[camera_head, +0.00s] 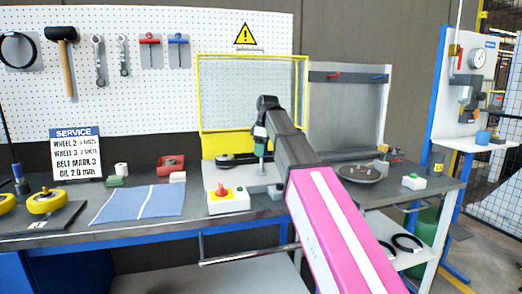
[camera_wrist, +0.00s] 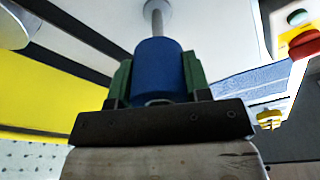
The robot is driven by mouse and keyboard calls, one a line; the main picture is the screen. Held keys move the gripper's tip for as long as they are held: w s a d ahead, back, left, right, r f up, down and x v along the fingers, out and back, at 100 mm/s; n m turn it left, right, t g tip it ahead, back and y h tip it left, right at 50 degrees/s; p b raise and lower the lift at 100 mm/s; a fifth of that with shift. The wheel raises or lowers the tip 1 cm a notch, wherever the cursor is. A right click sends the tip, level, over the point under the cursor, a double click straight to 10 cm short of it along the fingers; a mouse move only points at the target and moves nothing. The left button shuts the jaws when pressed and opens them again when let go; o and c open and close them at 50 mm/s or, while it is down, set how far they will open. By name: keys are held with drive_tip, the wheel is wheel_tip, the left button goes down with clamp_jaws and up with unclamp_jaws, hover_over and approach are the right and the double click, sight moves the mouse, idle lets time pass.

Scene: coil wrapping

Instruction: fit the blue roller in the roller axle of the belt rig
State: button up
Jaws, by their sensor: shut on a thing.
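The blue roller (camera_wrist: 160,68) is between the green fingers of my gripper (camera_wrist: 157,82) in the wrist view. My gripper is shut on it. The roller axle (camera_wrist: 154,17), a thin grey metal rod, runs from the roller's far end toward a pale round foot. The roller is in line with the rod; I cannot tell how far it is around it. In the head view my gripper (camera_head: 260,149) points down over the grey plate of the belt rig (camera_head: 250,182), and the roller is mostly hidden there. A black belt and wheel (camera_head: 230,159) lie left of it.
A yellow-framed guard (camera_head: 250,95) stands behind the rig. A control box (camera_head: 229,200) with a red button is in front. A blue mat (camera_head: 138,203) and yellow wheels (camera_head: 46,200) lie left. A dark round disc (camera_head: 362,172) is right of my arm.

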sight(261, 172)
drive_tip(key=shift+f, duration=3.4)
drive_tip(key=o, duration=1.1)
drive_tip(key=shift+c, duration=0.2)
drive_tip(key=r, duration=0.3)
drive_tip(key=d+r, duration=0.1)
drive_tip(key=r, duration=0.5)
drive_tip(key=shift+s+d+r, duration=0.15)
drive_tip(key=shift+d+r, duration=0.05)
drive_tip(key=shift+r, duration=0.6)
drive_tip(key=shift+s+d, duration=0.1)
